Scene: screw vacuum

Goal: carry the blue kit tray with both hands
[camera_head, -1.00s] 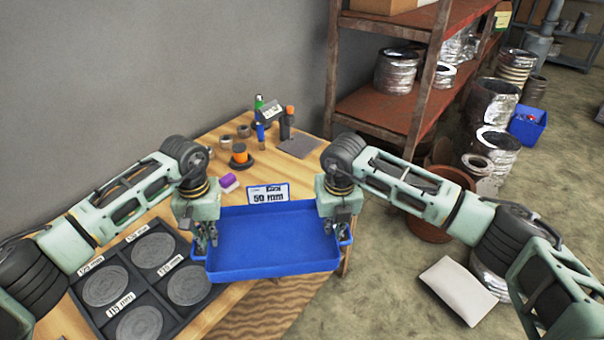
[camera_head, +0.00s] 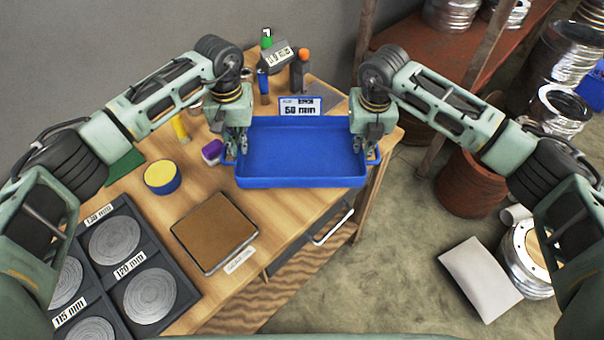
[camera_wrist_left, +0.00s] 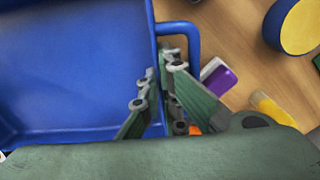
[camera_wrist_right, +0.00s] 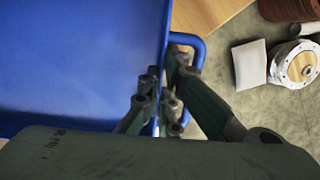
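The blue kit tray (camera_head: 300,160) is level and empty in the head view, with a "50 mm" label (camera_head: 300,106) at its far edge. It is over the table's right end. My left gripper (camera_head: 233,150) is at its left handle (camera_wrist_left: 184,30), with one finger inside and one outside the tray wall in the left wrist view. My right gripper (camera_head: 370,150) grips the right side the same way, by the right handle (camera_wrist_right: 192,45). Both are closed on the tray. Whether the tray touches the table is hidden.
On the wooden table (camera_head: 188,207) are a brown square pad (camera_head: 214,230), a yellow-topped blue roll (camera_head: 162,177), a purple-and-white block (camera_head: 212,151) and a dark rack of discs (camera_head: 115,270). Upright tools (camera_head: 280,65) stand behind the tray. Rusty shelving (camera_head: 450,45) is at right; floor (camera_head: 400,230) is open in front.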

